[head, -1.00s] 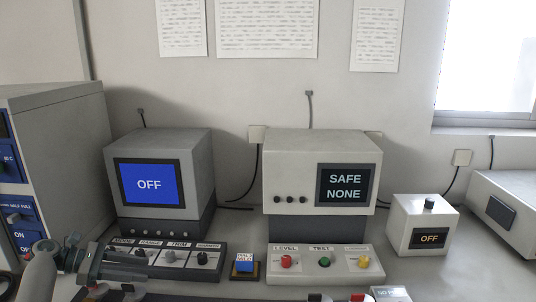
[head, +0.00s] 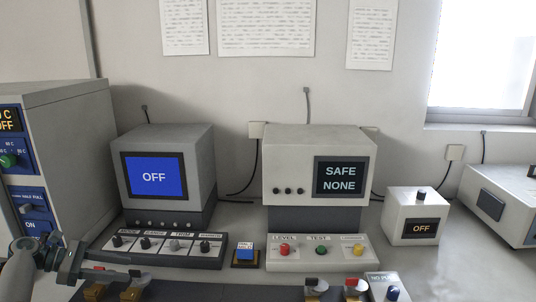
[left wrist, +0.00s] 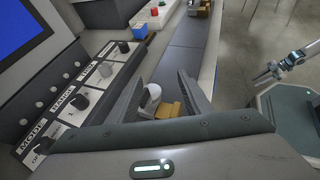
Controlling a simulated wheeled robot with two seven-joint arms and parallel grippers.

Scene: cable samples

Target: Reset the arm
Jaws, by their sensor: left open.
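My left gripper (head: 137,267) comes in at the lower left of the head view, in front of the control panel with several knobs (head: 172,250). Its jaws are open, and I see nothing held between them. In the left wrist view its two fingers (left wrist: 163,77) reach over the dark strip, with a white-topped sample and a tan block (left wrist: 169,110) below and between them; I cannot tell the exact gap. My right gripper is outside the head view. At the right of the left wrist view, an arm end (left wrist: 275,70) shows small, its jaws unclear.
Behind stand a monitor reading OFF (head: 154,176) and a unit reading SAFE NONE (head: 340,177). Its button panel (head: 318,264) and a small blue-topped block (head: 245,252) are in front. Samples on brass-coloured blocks (head: 315,290) line the front strip. A tall cabinet (head: 70,150) bounds the left.

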